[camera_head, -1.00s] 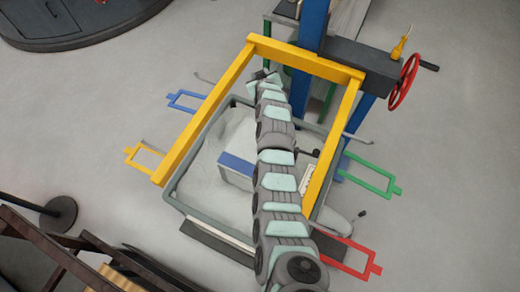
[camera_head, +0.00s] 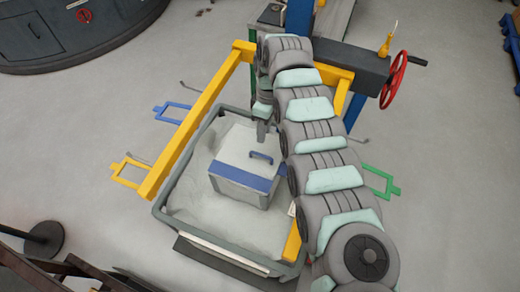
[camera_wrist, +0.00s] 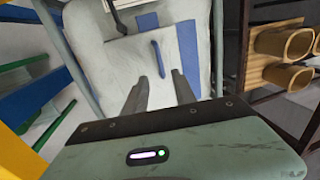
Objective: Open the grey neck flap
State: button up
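A pale grey box-like part (camera_head: 240,187) sits inside the grey-framed tray, with a blue band across its top edge and a blue bar handle (camera_head: 262,157) on its pale top. I cannot tell for sure whether this top is the neck flap. The wrist view shows the handle (camera_wrist: 158,58) and the blue band (camera_wrist: 187,55) on a pale surface. My gripper (camera_head: 262,138) points down just above and behind the handle. In the wrist view my gripper (camera_wrist: 160,82) has its two fingers apart with nothing between them. The handle lies beyond the fingertips, apart from them.
A yellow frame (camera_head: 190,130) surrounds the area above the grey tray rim (camera_head: 172,228). A red handwheel (camera_head: 393,80) stands at the back right. Blue (camera_head: 170,111), yellow (camera_head: 130,168) and green (camera_head: 382,181) bracket shapes stick out at the sides. Tan tubes (camera_wrist: 285,45) show at the wrist view's right.

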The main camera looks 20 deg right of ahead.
aim_at(261, 155)
jog(key=f, duration=0.3)
jog(key=s+a+f, duration=0.1)
jog(key=f, duration=0.5)
jog(key=shift+s+a+f+p, duration=0.1)
jog(key=shift+s+a+p, duration=0.1)
jog(key=shift+p, duration=0.2)
grip_shut()
dwell(0.8)
